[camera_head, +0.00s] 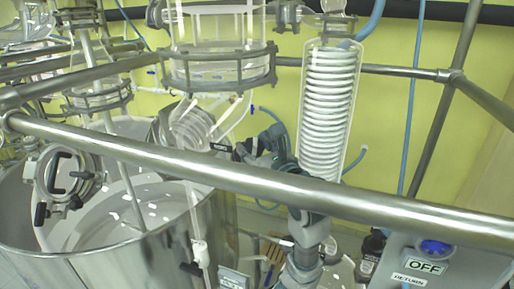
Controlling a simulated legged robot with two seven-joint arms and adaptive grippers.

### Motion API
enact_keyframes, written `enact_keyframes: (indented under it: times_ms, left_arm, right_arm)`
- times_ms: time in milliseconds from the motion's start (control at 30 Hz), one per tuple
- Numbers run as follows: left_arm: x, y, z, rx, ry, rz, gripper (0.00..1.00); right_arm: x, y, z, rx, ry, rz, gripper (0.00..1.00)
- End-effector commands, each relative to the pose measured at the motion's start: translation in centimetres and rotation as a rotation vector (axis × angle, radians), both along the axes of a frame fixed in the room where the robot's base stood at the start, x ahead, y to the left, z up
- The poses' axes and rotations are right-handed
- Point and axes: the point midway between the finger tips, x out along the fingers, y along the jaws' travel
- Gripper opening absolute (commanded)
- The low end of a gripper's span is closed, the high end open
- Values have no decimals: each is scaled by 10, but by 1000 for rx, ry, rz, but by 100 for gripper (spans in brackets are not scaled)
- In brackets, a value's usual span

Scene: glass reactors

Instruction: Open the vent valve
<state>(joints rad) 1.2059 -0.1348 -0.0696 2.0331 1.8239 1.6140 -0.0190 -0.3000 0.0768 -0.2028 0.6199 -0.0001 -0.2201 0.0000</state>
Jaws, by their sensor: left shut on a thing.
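My left arm (306,240) rises from the bottom centre, and the steel rail crosses in front of it. My left gripper (250,148) is small and dark, just above the rail, left of the coil condenser. It is shut on a small dark part at the glass pipework, which looks like the vent valve (222,147). The rail and the gripper's own links hide part of the valve, so its handle angle cannot be told. My right gripper is not in view.
A thick steel rail (150,155) runs across the view, close to my left arm. A coil condenser (330,100) stands behind it. A large steel vessel (150,255) is at left. A grey box with a blue knob and an OFF label (424,266) is at lower right.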

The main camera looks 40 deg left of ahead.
Motion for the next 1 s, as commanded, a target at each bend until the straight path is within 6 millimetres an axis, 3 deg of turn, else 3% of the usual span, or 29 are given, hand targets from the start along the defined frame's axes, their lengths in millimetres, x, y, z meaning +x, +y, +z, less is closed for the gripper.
enact_keyframes:
  times_ms: [467,1000]
  left_arm:
    - [2,-1,-6,-42,-48,68,16]
    - [1,-2,-3,-189,-336,391,16]
  right_arm:
    - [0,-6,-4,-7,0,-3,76]
    - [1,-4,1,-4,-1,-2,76]
